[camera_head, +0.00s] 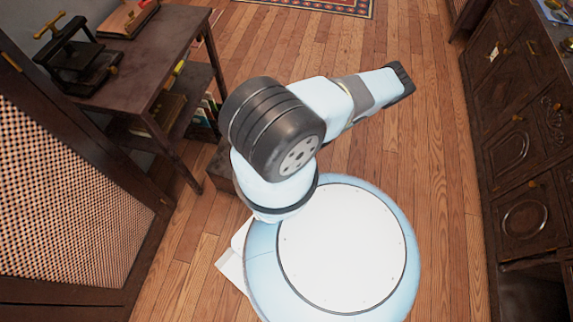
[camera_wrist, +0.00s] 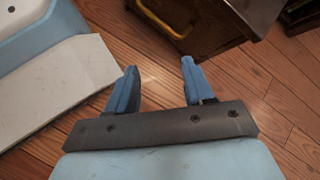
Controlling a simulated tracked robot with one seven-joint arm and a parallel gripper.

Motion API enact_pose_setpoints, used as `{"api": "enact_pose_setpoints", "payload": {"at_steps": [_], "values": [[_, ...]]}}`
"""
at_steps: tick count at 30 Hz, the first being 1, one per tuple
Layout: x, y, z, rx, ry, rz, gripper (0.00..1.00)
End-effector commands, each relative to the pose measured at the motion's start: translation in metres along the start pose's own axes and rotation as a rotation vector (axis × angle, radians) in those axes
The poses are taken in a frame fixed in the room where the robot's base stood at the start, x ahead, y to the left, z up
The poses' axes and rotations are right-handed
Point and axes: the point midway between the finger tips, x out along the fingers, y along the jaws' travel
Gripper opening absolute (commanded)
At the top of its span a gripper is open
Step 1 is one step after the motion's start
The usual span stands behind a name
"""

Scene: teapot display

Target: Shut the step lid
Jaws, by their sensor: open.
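My gripper (camera_wrist: 158,68) shows in the wrist view with its two blue fingers spread apart and nothing between them. Beyond the fingertips, at the top, is a dark wooden box (camera_wrist: 213,22) with a yellow handle (camera_wrist: 160,20) on its side; it looks like the step. The gripper is apart from it. In the head view a low brown wooden piece (camera_head: 222,172) shows on the floor beside the side table, mostly hidden behind my arm. I cannot make out the lid or how far it is open. My gripper is hidden in the head view.
A wooden side table (camera_head: 160,62) stands at the left with a dark press (camera_head: 75,62) on top and books on its lower shelf. A lattice panel (camera_head: 65,200) is at far left. A dark cabinet (camera_head: 515,150) lines the right. The wooden floor (camera_head: 430,150) between is clear.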

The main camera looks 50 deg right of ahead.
Motion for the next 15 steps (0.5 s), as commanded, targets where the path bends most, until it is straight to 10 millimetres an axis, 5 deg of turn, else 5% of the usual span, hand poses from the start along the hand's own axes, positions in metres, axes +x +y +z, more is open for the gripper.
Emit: {"api": "enact_pose_setpoints", "payload": {"at_steps": [15], "values": [[-0.0142, -0.0076, 0.0035, -0.01, -0.003, 0.006, 0.52]]}}
